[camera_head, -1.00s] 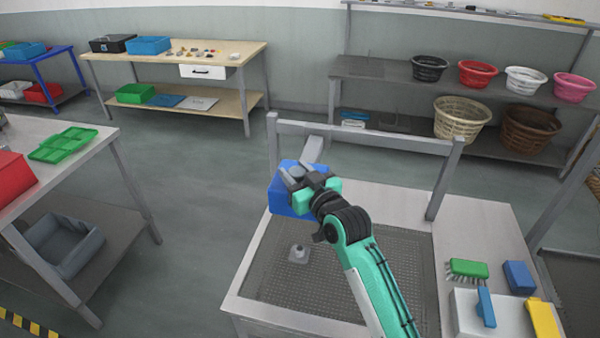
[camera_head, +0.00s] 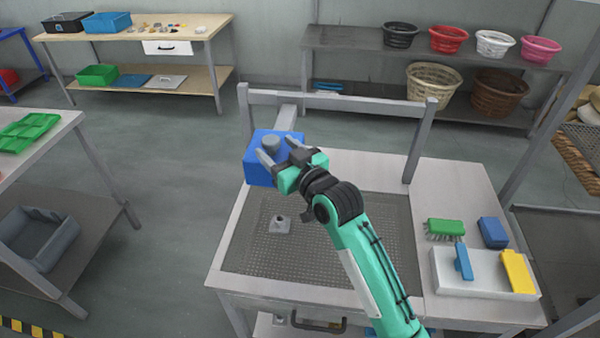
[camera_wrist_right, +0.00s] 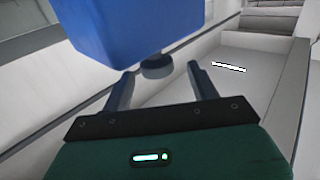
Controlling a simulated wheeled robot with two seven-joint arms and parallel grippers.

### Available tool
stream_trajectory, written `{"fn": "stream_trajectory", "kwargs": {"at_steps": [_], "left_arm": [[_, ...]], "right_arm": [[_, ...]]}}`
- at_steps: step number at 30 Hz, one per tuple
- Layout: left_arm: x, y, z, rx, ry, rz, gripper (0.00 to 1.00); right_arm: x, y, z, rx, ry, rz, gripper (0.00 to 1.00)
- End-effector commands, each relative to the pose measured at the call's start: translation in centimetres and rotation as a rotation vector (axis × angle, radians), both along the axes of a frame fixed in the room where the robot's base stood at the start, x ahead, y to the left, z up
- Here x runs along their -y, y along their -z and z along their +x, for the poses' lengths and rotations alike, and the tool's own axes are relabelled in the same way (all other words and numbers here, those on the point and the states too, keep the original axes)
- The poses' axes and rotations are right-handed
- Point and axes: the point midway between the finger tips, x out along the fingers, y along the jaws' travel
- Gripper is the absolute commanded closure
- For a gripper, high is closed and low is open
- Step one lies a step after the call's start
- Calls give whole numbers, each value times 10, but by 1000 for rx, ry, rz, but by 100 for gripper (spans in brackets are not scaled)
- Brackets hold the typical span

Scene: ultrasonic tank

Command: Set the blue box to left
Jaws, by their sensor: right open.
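The blue box (camera_head: 258,174) is fixed at the back left of the metal tank, by the grey frame. A round grey knob (camera_head: 271,143) sticks out of its face. My right gripper (camera_head: 277,149) is open at the knob, with one finger on either side of it. In the right wrist view the blue box (camera_wrist_right: 135,25) fills the top, and the knob (camera_wrist_right: 157,67) shows between the tips of my open right gripper (camera_wrist_right: 160,72). The fingers look apart from the knob. My left gripper is not in view.
The tank's mesh floor (camera_head: 250,250) lies below my right arm, with a small grey fitting (camera_head: 280,225) on it. A green brush (camera_head: 444,228), a blue block (camera_head: 493,232) and a white tray (camera_head: 480,286) lie to the right. A grey frame (camera_head: 340,103) stands behind.

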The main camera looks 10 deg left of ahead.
Motion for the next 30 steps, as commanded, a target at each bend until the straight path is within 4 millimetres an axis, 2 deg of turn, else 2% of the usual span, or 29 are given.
{"fn": "stream_trajectory", "kwargs": {"at_steps": [1, 9, 15, 30], "left_arm": [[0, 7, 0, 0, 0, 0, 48], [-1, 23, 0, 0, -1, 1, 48], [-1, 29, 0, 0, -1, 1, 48], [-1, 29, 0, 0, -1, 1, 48]], "right_arm": [[7, 4, -7, 2, 0, 1, 40], [43, 3, -44, 1, -1, 0, 40], [60, 1, -62, 1, -2, 1, 40], [65, -1, -68, 0, -2, 1, 40]]}}
